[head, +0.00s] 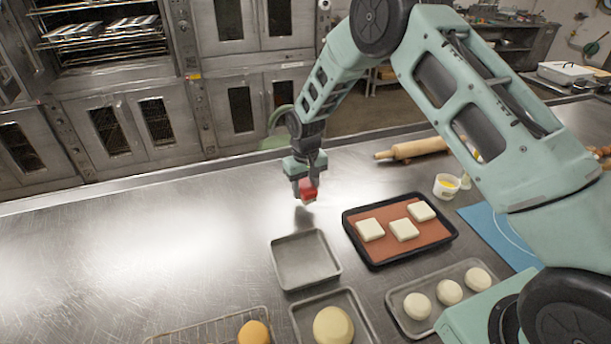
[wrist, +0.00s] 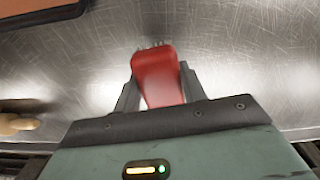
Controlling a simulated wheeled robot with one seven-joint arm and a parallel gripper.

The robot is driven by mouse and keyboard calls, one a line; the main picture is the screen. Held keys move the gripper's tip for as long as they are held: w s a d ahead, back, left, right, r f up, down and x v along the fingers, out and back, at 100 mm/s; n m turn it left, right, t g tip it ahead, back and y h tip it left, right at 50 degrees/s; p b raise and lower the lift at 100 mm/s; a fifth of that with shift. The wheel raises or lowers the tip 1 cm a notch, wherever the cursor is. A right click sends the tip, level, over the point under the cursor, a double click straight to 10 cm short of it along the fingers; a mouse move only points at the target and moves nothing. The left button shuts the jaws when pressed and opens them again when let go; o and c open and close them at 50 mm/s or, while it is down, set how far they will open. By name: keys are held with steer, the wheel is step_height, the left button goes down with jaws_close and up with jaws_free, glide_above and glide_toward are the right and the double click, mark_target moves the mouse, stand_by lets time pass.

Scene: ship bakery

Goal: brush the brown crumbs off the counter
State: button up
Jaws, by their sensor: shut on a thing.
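My gripper (head: 305,190) is shut on a red-handled brush (head: 309,188) above the steel counter (head: 130,240), behind the empty grey tray. In the wrist view the brush's red handle (wrist: 158,80) sits between the two fingers, with short bristles just showing past its far end. I cannot tell whether the bristles touch the counter. I cannot make out any brown crumbs on the counter in either view.
An empty grey tray (head: 283,281) lies just in front of my gripper. A dark tray (head: 452,238) with three white dough squares stands right of it. A rolling pin (head: 412,149) and a small white cup (head: 440,190) are farther right. The left counter is clear.

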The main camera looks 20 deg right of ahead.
steer(key=shift+r+p, duration=0.95)
steer(key=shift+r, duration=1.2)
